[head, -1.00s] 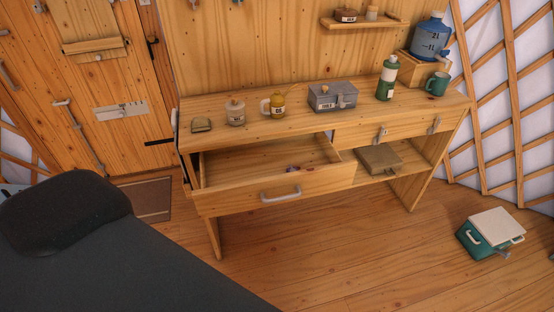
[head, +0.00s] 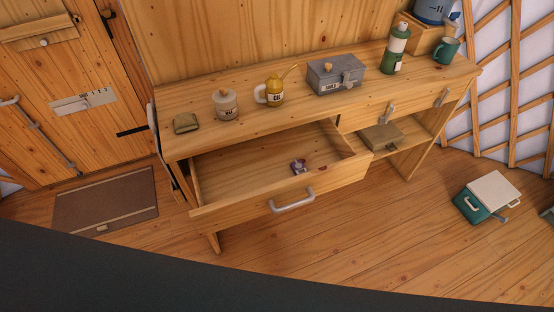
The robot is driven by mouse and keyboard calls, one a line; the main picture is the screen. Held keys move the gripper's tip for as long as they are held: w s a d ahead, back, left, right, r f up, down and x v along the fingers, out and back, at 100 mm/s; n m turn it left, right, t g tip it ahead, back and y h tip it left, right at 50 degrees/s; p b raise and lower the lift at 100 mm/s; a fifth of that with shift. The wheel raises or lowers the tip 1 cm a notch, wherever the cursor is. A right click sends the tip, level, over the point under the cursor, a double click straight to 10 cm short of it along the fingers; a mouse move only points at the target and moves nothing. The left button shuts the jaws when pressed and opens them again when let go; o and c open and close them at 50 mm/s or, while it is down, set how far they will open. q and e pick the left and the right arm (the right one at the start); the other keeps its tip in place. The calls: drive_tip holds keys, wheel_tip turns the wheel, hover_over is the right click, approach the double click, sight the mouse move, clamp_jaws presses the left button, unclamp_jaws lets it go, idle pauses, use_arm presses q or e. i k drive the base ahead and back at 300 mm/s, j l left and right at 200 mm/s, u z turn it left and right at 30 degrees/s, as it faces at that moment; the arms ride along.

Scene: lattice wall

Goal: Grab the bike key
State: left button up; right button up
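The wooden desk's left drawer (head: 262,201) is pulled open. A small purple and whitish item (head: 299,167) lies on the drawer floor toward its right side. It is too small to tell whether it is the bike key. A small dark reddish spot (head: 322,171) shows near the drawer's front right, and I cannot tell what it is. No other key shows clearly. Neither of my grippers is in view.
On the desk top (head: 200,148) stand a folded cloth (head: 186,123), a lidded jar (head: 226,105), a yellow oil can (head: 274,92), a grey metal box (head: 335,75) and a green bottle (head: 395,50). A teal box (head: 473,205) sits on the floor at right. A mat (head: 105,200) lies at left.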

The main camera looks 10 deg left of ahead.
sight(298, 167)
drive_tip(key=j+z, duration=0.4)
drive_tip(key=j, duration=0.15)
drive_tip(key=j+z, duration=0.45)
drive_tip(key=j, duration=0.15)
drive_tip(key=j+z, duration=0.4)
drive_tip(key=j, duration=0.15)
drive_tip(key=k, duration=0.4)
drive_tip(key=k+j+z, duration=0.1)
drive_tip(key=j+z, duration=0.25)
drive_tip(key=i+j+u, duration=0.2)
drive_tip(key=i, duration=0.25)
drive_tip(key=i+l, duration=0.15)
drive_tip(key=l, duration=0.15)
drive_tip(key=i+l+u, duration=0.1)
drive_tip(key=l, duration=0.2)
